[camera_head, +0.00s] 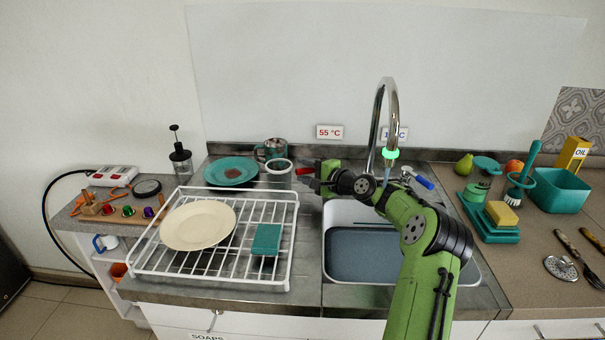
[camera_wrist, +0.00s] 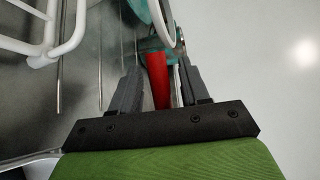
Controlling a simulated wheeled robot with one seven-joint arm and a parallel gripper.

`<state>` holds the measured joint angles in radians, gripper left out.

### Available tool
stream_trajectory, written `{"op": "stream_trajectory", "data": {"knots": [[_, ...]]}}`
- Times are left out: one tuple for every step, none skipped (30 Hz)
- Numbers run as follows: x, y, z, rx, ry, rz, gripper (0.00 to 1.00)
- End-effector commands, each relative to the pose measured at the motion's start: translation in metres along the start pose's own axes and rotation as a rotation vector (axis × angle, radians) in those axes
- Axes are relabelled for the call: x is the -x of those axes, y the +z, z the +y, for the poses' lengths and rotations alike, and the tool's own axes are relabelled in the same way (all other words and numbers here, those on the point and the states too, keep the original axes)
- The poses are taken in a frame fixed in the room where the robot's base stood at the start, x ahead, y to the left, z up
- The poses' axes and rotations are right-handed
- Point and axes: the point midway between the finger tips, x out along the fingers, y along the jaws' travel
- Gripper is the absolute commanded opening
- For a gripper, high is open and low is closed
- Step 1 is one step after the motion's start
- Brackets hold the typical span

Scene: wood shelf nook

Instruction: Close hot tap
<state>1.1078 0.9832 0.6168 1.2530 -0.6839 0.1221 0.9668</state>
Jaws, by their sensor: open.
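The red hot tap handle (camera_head: 304,171) is left of the sink, below a "55 °C" sign (camera_head: 329,132). In the wrist view the red handle (camera_wrist: 157,80) lies between the two dark fingers of my gripper (camera_wrist: 160,75). My gripper is open, and a gap shows beside the handle. In the head view my gripper (camera_head: 314,179) points left at the handle, and its fingers are small and partly hidden. The chrome faucet (camera_head: 380,100) has a glowing green ring at its spout, with a pale bluish streak below it.
The blue tap handle (camera_head: 425,183) is right of the faucet. A white dish rack (camera_head: 145,262) with a cream plate (camera_head: 198,225) stands left of the sink (camera_head: 355,255). A teal plate (camera_head: 231,171), a glass mug (camera_head: 272,149) and a white-rimmed cup (camera_head: 279,166) are close to my gripper.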

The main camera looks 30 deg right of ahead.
Motion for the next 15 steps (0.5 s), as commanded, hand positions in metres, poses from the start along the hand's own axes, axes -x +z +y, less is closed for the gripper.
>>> {"op": "stream_trajectory", "data": {"knots": [[-0.0064, 0.0000, 0.0005, 0.000, -0.001, 0.000, 0.45], [-0.0091, 0.0001, 0.0004, 0.000, 0.000, 0.000, 0.45], [-0.0116, 0.0002, 0.0005, -0.002, 0.000, 0.000, 0.45], [-0.0127, -0.0001, 0.0003, -0.002, 0.000, 0.000, 0.45], [-0.0134, -0.0002, 0.0001, -0.002, 0.000, 0.001, 0.45], [-0.0138, -0.0003, -0.0001, -0.002, 0.000, 0.001, 0.45], [-0.0139, -0.0003, -0.0001, -0.002, 0.000, 0.001, 0.45], [-0.0138, -0.0003, -0.0002, -0.002, 0.001, 0.001, 0.45], [-0.0136, -0.0003, -0.0002, -0.002, 0.001, 0.001, 0.45], [-0.0136, -0.0003, -0.0002, -0.002, 0.001, 0.001, 0.45], [-0.0135, -0.0003, -0.0002, -0.002, 0.001, 0.001, 0.45], [-0.0135, -0.0002, -0.0002, -0.002, 0.001, 0.001, 0.41], [-0.0134, -0.0003, -0.0002, -0.002, 0.001, 0.001, 0.36], [-0.0134, -0.0003, -0.0002, -0.002, 0.001, 0.001, 0.32], [-0.0134, -0.0003, -0.0002, -0.002, 0.001, 0.001, 0.26]]}}
